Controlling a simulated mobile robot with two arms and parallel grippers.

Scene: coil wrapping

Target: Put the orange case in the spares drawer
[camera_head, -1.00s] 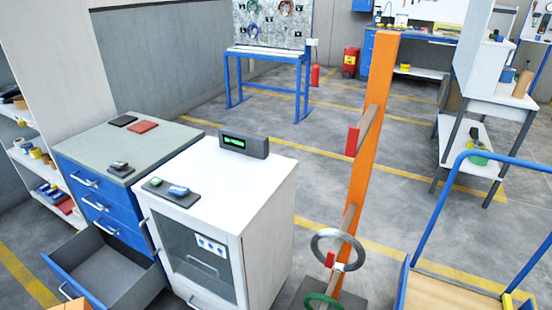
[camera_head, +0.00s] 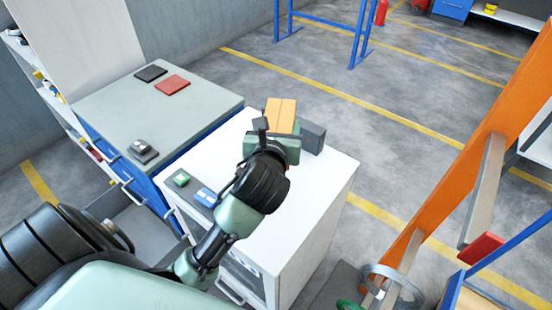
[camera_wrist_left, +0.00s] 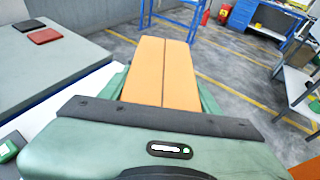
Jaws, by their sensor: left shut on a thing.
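The orange case (camera_head: 282,112) is a flat block with a dark seam along its length. My left gripper (camera_head: 278,138) is shut on it and holds it above the white cabinet, near the dark display box. In the left wrist view the case (camera_wrist_left: 163,72) points away between the green jaws. An open drawer (camera_head: 133,214) of the blue cabinet shows at lower left, mostly hidden by my arm; I cannot read a label on it. My right gripper is not in view.
The white cabinet (camera_head: 318,190) stands beside the grey-topped blue cabinet (camera_head: 195,110). The display box (camera_head: 313,137) and a pad with green and blue items (camera_head: 204,194) are on the white top. An orange post (camera_head: 480,150) stands at right.

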